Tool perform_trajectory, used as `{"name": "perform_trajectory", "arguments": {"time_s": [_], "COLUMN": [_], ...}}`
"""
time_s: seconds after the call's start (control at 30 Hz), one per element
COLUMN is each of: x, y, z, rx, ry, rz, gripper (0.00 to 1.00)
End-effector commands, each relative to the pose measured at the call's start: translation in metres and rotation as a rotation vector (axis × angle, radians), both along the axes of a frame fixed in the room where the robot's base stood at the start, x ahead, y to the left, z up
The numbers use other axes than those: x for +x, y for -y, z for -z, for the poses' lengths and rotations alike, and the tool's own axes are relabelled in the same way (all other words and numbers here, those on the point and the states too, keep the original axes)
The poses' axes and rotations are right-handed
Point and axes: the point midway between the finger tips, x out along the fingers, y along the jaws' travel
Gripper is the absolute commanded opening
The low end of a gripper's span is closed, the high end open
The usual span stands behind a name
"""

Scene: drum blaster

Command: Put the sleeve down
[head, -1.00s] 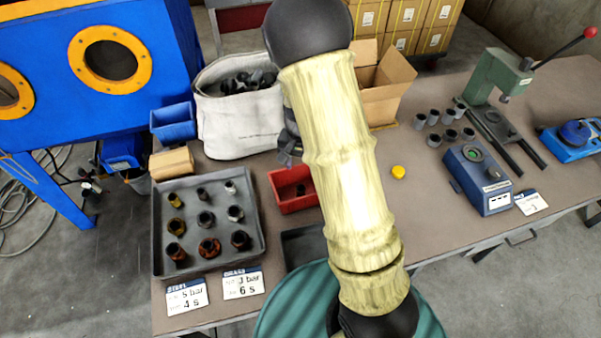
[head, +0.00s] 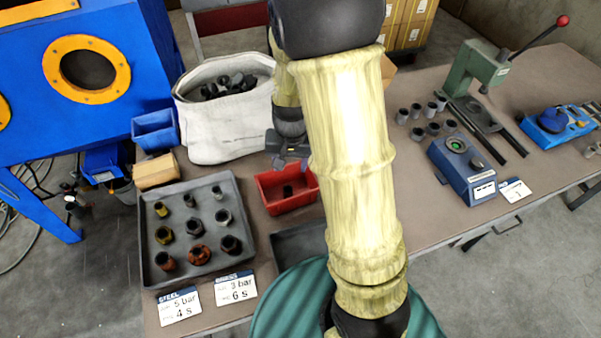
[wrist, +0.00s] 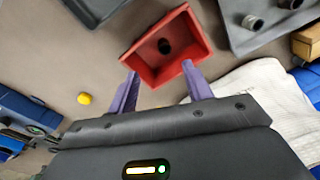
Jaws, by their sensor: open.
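A dark, short sleeve (head: 287,191) stands inside the red tray (head: 312,197) on the table. In the wrist view the sleeve (wrist: 164,46) shows as a dark round shape on the floor of the red tray (wrist: 140,63). My gripper (head: 290,164) is behind and above the tray in the head view, partly hidden by my arm.
A grey tray (head: 151,262) holds several sleeves and nuts at the left. A white fabric bin (head: 228,130) with dark parts stands behind the red tray. A yellow cap (wrist: 84,98) lies on the table. A blue gauge box (head: 462,170) and green press (head: 478,68) stand at the right.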

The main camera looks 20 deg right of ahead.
Motion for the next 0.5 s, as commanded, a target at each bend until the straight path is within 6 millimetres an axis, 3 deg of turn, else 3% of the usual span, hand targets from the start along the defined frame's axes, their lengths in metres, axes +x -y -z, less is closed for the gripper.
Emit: {"name": "perform_trajectory", "arguments": {"time_s": [0.03, 0.2, 0.33, 0.5], "x": [-0.013, -0.056, -0.083, -0.097], "y": [0.000, 0.000, -0.001, 0.000], "z": [-0.014, -0.046, -0.061, -0.066], "rx": [0.001, -0.024, -0.055, -0.076], "ry": [0.027, 0.101, 0.148, 0.169], "rz": [-0.043, -0.206, -0.310, -0.367], "gripper": [0.50, 0.50, 0.50, 0.50]}}
